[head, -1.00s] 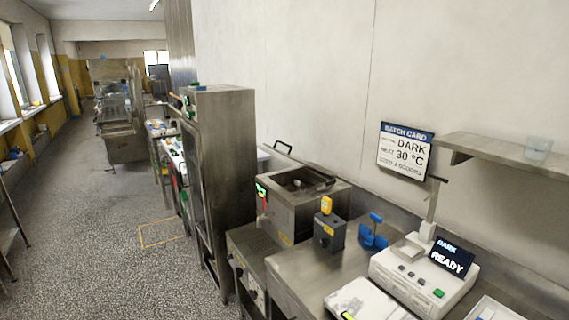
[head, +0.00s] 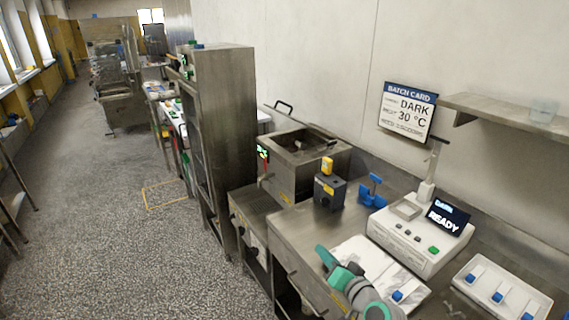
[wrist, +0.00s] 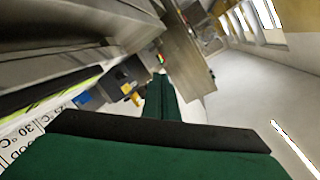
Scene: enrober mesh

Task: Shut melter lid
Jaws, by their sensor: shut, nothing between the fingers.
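The melter (head: 283,183) is a steel box with an open top, left of centre in the head view. Its interior shows, with something dark inside. The lid, with a dark bar handle (head: 284,106), stands raised at the back edge near the wall. My gripper (head: 323,252) is green, low in the head view above the front of the bench, in front of the melter and well apart from it. Its green fingers (wrist: 160,88) show in the wrist view, shut and empty. The wrist view is tilted and the lid is hard to make out there.
A dark box with a yellow top (head: 328,190) and a blue holder (head: 372,190) stand right of the melter. A white machine reading READY (head: 415,240) and a white tray (head: 500,290) are farther right. A tall steel cabinet (head: 225,140) stands left.

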